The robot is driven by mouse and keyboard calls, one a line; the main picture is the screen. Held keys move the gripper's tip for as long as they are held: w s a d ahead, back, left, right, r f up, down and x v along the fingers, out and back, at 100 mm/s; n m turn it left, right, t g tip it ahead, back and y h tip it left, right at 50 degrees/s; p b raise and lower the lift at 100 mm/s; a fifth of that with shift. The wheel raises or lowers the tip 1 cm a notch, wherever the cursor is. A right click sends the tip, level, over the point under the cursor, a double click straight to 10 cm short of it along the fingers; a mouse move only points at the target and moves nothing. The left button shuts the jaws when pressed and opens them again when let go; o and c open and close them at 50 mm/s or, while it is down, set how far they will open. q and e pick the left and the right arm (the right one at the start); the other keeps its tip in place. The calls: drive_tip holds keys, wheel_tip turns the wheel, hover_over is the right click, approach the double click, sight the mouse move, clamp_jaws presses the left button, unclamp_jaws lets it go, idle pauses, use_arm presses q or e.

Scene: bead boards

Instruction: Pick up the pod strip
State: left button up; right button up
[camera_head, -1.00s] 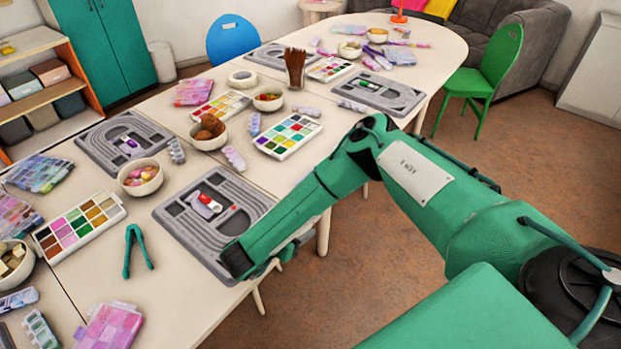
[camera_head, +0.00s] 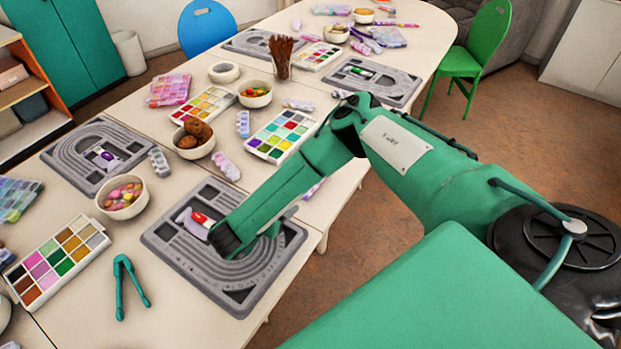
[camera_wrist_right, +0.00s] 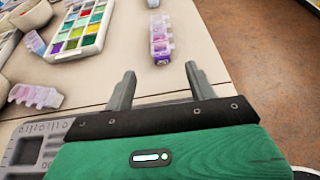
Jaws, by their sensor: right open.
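My right gripper (camera_wrist_right: 160,88) is open and empty, with its two grey fingers spread above the table in the right wrist view. A clear pod strip with pink and purple lids (camera_wrist_right: 160,38) lies on the table beyond the fingertips, roughly in line with the gap and not touched. In the head view a strip (camera_head: 313,188) shows partly behind my right forearm near the table edge. Another pod strip (camera_wrist_right: 36,96) lies at the left in the wrist view, and near the brown-filled bowl in the head view (camera_head: 227,166). My left gripper is not in view.
A grey bead board (camera_head: 172,240) lies under my right forearm. The table's right edge drops to the brown floor (camera_wrist_right: 270,50).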

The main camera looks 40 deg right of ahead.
drive_tip(key=b+x, duration=0.2)
drive_tip(key=x, duration=0.4)
drive_tip(key=shift+a+f, duration=0.1)
drive_tip(key=shift+f, duration=0.1)
drive_tip(key=shift+w+d, duration=0.1)
drive_tip(key=shift+d, duration=0.35)
drive_tip(key=shift+w+d+f, duration=0.1)
drive_tip(key=shift+d, duration=0.15)
drive_tip(key=x, duration=0.2)
drive_tip(key=p+x, duration=0.1)
drive_tip(key=x, duration=0.1)
drive_tip(key=shift+f, duration=0.4)
use_arm(q)
drive_tip(key=shift+w+d+f, duration=0.1)
drive_tip(key=shift+w+d, duration=0.05)
drive_tip(key=shift+w, duration=0.2)
use_arm(e)
drive_tip(key=shift+f, duration=0.1)
drive_tip(key=c, duration=0.8)
use_arm(q)
drive_tip(key=shift+w, duration=0.55)
use_arm(e)
drive_tip(key=shift+c, duration=0.2)
